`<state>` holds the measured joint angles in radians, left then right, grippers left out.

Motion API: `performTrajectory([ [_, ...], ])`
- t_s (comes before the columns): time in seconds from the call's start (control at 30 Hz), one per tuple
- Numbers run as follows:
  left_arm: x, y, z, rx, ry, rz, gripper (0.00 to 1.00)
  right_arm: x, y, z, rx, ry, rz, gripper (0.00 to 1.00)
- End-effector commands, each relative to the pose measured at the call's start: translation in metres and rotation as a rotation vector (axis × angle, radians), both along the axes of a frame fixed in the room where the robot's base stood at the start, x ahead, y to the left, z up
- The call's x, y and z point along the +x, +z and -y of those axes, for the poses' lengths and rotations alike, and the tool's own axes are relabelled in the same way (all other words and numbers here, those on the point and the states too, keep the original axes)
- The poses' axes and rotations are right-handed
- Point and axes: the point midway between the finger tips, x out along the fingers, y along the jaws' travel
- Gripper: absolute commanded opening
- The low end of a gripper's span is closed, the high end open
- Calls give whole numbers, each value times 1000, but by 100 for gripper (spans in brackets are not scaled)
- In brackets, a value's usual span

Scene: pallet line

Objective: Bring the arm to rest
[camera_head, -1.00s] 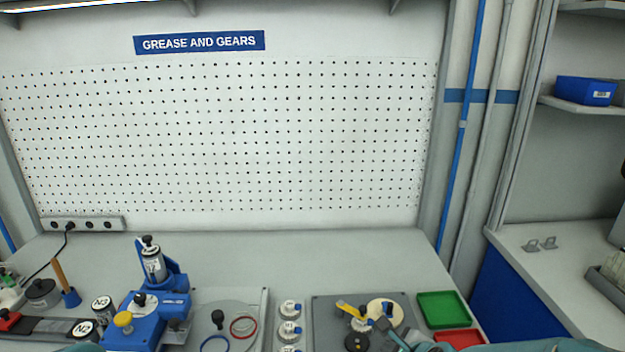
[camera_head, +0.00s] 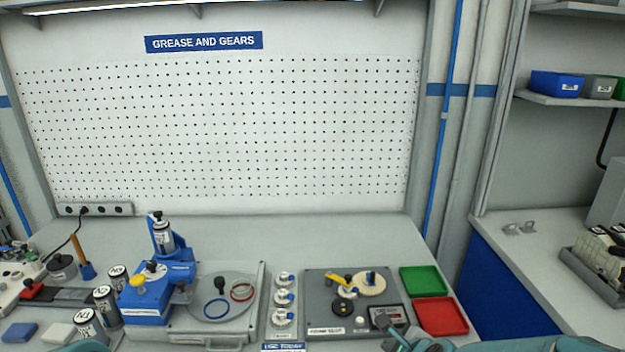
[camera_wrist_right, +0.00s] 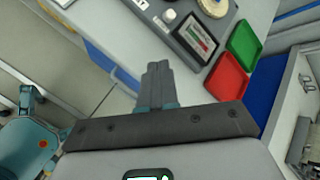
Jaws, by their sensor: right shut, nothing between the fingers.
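My right gripper (camera_head: 398,338) shows at the bottom of the head view, in front of the grey gear plate (camera_head: 318,290) and left of the red tray (camera_head: 440,316). In the right wrist view, its dark fingers (camera_wrist_right: 158,68) are together with nothing between them. They point past the bench's front edge and are apart from everything there. My left gripper is out of view; only a bit of teal arm shows at the bottom left of the head view.
A green tray (camera_head: 423,281) lies behind the red tray. A blue press (camera_head: 148,300), several labelled cans and a plate with rings (camera_head: 222,284) stand to the left. The bench's back strip (camera_head: 300,235) is clear. A side counter (camera_head: 540,250) is at right.

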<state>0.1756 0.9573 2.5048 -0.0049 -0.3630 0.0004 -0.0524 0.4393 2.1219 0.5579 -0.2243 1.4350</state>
Motion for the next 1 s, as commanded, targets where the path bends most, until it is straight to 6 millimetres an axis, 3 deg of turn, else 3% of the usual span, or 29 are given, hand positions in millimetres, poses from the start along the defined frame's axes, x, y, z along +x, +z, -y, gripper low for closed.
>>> performTrajectory([
  [0.1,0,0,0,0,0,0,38,1,0,-1,0,2,0,0],
  [0.27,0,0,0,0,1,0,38,-10,-48,9,-2,-15,-103,0],
  [0.47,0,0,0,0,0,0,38,-43,-107,8,-31,36,-231,0],
  [0.6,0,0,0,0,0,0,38,-80,-152,4,-92,154,-323,0],
  [0.67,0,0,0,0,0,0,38,-104,-174,0,-136,255,-365,0],
  [0.73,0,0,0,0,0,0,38,-139,-201,-6,-200,428,-409,0],
  [0.83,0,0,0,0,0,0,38,-208,-236,-21,-318,853,-419,0],
  [0.9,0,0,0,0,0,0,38,-243,-245,-32,-394,1156,-349,0],
  [1.0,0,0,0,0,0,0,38,-264,-243,-41,-504,1480,-195,0],
])
